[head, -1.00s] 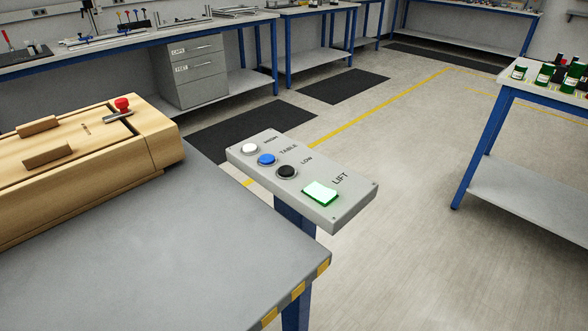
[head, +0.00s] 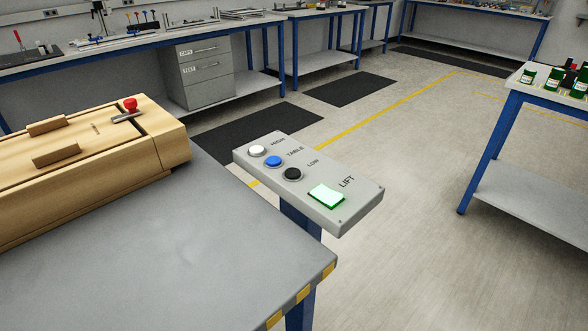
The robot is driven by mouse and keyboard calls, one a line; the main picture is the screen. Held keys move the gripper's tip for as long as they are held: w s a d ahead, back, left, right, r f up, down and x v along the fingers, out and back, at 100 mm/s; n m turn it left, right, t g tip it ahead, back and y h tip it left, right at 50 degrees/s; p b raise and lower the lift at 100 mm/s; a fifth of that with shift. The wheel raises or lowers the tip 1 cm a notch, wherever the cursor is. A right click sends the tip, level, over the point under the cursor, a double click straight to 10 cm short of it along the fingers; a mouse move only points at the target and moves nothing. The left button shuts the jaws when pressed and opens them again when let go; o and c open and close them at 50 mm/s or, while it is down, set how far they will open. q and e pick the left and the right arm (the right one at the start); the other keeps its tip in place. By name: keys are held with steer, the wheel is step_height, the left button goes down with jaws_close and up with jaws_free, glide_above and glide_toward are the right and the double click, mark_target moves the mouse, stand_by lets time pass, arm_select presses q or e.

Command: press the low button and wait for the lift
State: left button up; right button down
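A grey control box (head: 338,222) stands on a blue post at the corner of the grey table, in the middle of the head view. It carries a white button (head: 257,151) marked HIGH, a blue button (head: 273,161) marked TABLE and a black button (head: 293,174) marked LOW. A green-rimmed square lamp (head: 326,196) beside the word LIFT is lit whitish green. Neither of my grippers shows in the view, and nothing touches the buttons.
The grey table (head: 200,250) with a yellow-striped edge fills the lower left. A wooden case (head: 90,165) with a red knob (head: 130,104) sits on it. A blue-legged bench (head: 530,95) with green containers stands right. Floor between is clear.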

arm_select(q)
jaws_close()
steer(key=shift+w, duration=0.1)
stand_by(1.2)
